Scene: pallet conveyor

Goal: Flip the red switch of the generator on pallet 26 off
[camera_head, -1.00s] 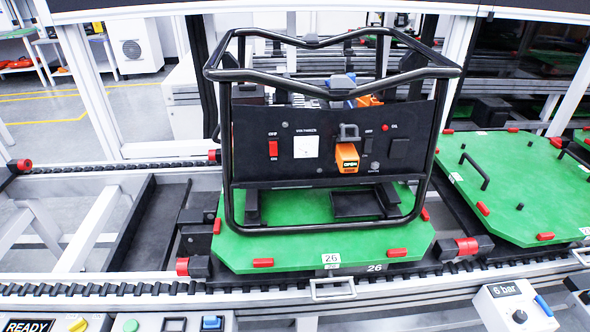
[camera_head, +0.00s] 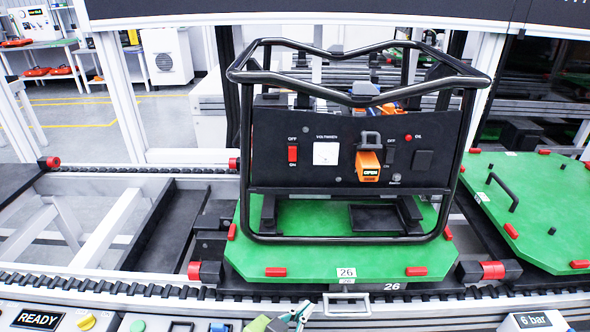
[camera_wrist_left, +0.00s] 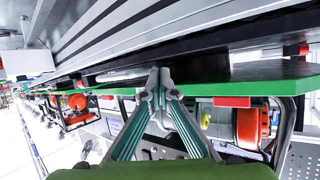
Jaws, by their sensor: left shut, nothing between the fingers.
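The generator (camera_head: 345,150) is a black panel with parts inside a black tube frame. It stands upright on the green pallet (camera_head: 310,258) labelled 26 (camera_head: 346,272). Its red switch (camera_head: 292,154) is at the panel's left, between the words OFF above and ON below. An orange lock marked OPEN (camera_head: 368,166) hangs to the right of the voltmeter. My left gripper (camera_head: 300,312) shows at the bottom edge, in front of and below the pallet, apart from the switch. In the left wrist view its fingertips (camera_wrist_left: 159,88) meet with nothing between them. My right gripper is not in view.
The conveyor's front rail (camera_head: 130,288) runs between my gripper and the pallet, with a metal handle (camera_head: 347,304) near the gripper. A control panel with a READY display (camera_head: 38,318) is at lower left. Another green pallet (camera_head: 535,205) lies at right.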

